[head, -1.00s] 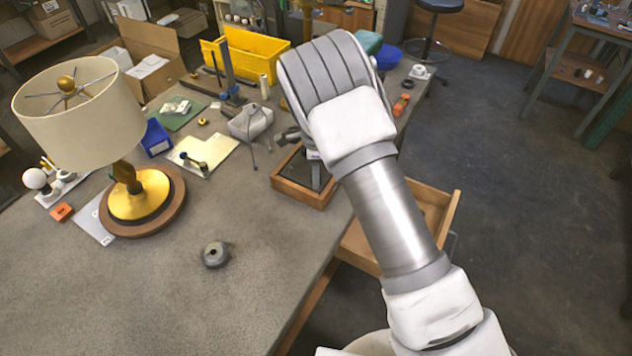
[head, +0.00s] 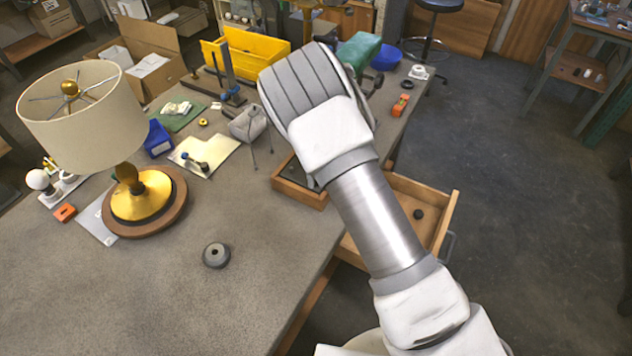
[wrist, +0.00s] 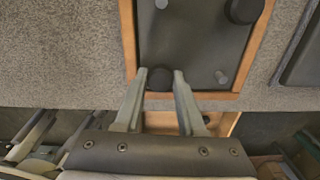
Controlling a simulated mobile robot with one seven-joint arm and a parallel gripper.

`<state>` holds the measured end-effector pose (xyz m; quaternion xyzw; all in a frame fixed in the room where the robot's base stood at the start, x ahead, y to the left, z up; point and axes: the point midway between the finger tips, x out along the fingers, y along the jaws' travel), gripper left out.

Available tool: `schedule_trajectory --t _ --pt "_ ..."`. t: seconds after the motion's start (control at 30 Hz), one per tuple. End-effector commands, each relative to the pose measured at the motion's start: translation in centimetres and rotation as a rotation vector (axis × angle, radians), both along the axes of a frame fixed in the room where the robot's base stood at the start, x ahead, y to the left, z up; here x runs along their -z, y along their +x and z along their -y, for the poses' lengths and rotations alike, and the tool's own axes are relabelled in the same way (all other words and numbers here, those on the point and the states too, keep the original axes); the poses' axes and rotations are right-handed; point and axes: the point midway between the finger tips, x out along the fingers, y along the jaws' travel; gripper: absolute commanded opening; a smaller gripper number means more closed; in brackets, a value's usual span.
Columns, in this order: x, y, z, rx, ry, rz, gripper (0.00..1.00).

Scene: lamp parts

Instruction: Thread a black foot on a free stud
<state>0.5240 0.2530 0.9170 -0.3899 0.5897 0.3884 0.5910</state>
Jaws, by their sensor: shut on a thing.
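In the wrist view a dark plate (wrist: 190,45) lies in a wooden frame (wrist: 128,40). Bare studs stand at its upper left (wrist: 161,5) and lower right (wrist: 220,77). One black foot (wrist: 243,9) sits at its upper right. My gripper (wrist: 160,74) is shut on another black foot (wrist: 160,80) at the plate's lower-left corner. Whether a stud is under that foot is hidden. In the head view my arm hides the gripper and part of the wooden frame (head: 305,195). A black foot (head: 418,213) lies in the open drawer (head: 400,205).
A lamp (head: 140,200) stands on the left of the bench. A grey ring-shaped piece (head: 216,255) lies on the clear near bench top. A grey legged piece (head: 248,122) and a yellow bin (head: 262,55) stand farther back. The drawer projects past the bench's right edge.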

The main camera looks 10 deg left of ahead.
Motion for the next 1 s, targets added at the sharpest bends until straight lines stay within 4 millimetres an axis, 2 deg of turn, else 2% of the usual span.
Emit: schedule_trajectory --t 0.17,0.53,0.57,0.7,0.73,1.0 --pt "-0.14 0.12 -0.05 0.034 0.001 0.004 0.00" --pt "-0.17 0.13 -0.03 0.485 0.001 0.003 0.00" --pt "-0.04 0.15 -0.01 0.476 0.002 0.003 0.44" --pt "0.00 0.12 -0.02 0.472 0.002 0.002 0.69" --pt "0.01 0.10 -0.01 0.471 0.002 0.002 0.73" --pt "0.02 0.05 0.01 0.469 0.001 0.000 0.73"
